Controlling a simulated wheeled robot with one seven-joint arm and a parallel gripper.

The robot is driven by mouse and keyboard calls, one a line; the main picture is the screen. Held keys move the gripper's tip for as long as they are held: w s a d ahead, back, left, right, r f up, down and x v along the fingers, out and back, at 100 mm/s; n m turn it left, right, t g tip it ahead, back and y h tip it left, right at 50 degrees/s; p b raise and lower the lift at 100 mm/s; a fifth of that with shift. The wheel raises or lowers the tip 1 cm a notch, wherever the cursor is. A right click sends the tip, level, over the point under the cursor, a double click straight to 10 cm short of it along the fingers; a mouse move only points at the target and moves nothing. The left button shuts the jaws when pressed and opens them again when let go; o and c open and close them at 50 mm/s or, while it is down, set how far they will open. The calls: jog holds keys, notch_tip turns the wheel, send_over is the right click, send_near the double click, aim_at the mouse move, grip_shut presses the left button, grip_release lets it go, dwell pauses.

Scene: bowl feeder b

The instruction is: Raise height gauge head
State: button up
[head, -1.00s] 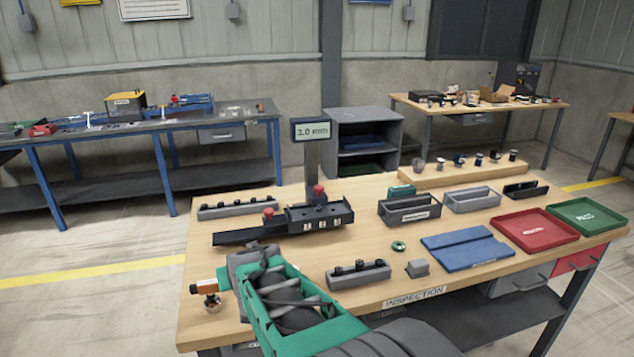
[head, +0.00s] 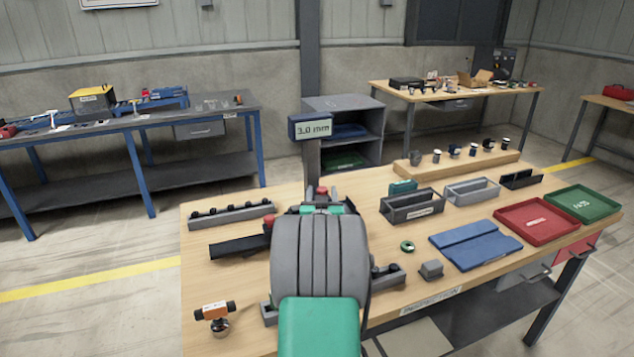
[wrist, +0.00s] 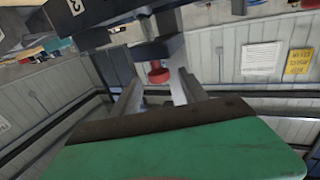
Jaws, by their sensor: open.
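The height gauge has a grey post and a display (head: 313,129) that reads 3.0 mm. In the head view my arm hides most of its body; a red knob (head: 323,190) shows just above the arm and another red knob (head: 268,222) to its left. In the wrist view a red knob (wrist: 159,73) hangs under a dark block (wrist: 157,48). My gripper (wrist: 160,82) is open, its two grey fingers pointing towards this knob, which appears between the tips. Whether the fingers reach around it or stop short, I cannot tell.
A black rail (head: 236,247) lies left of my arm. A grey peg rack (head: 388,277) is partly hidden by my arm. A green ring (head: 407,246), grey block (head: 431,269), blue pad (head: 475,247) and red tray (head: 536,224) lie to the right. An orange-handled tool (head: 216,312) stands front left.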

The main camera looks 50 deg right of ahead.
jog(key=p+x, duration=0.1)
jog(key=x, duration=0.4)
jog(key=shift+d, duration=0.2)
jog(key=shift+w, duration=0.1)
jog(key=shift+a, duration=0.1)
grip_shut()
dwell(1.0)
